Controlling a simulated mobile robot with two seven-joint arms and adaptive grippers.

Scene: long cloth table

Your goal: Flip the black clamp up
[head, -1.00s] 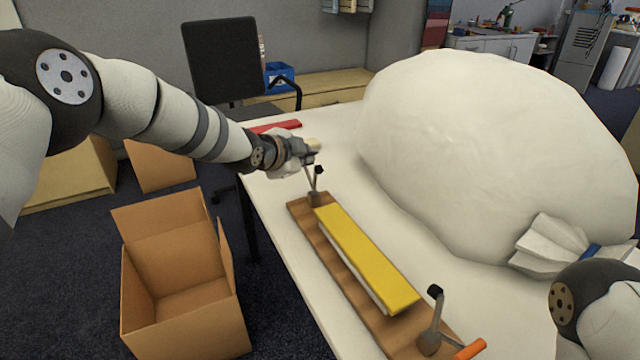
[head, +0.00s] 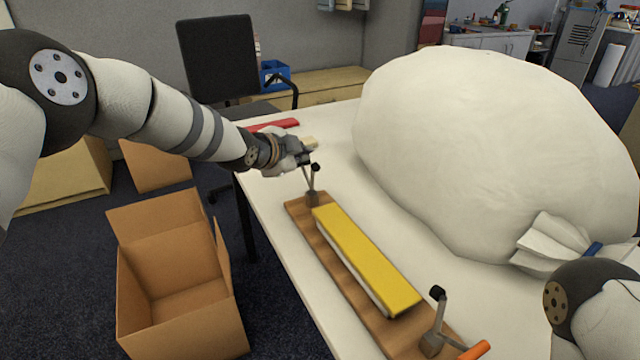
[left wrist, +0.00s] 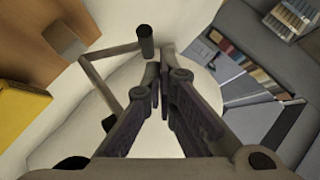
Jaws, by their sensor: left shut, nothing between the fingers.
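A wooden board (head: 347,278) on the white table carries a yellow-topped block (head: 365,258) and a clamp at each end. The far clamp (head: 312,186) has a grey lever with a black tip, standing up. The near clamp (head: 435,322) also has a raised lever with a black tip. My left gripper (head: 303,152) is shut and empty just beyond the far clamp's lever. In the left wrist view the shut fingertips (left wrist: 160,62) are beside the clamp's black tip (left wrist: 146,45); whether they touch it is unclear. My right gripper is out of frame.
A large white sack (head: 490,150) fills the table's right side. An orange handle (head: 475,350) lies by the near clamp. A red object (head: 276,125) is at the far table end. An open cardboard box (head: 180,280) stands on the floor at left.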

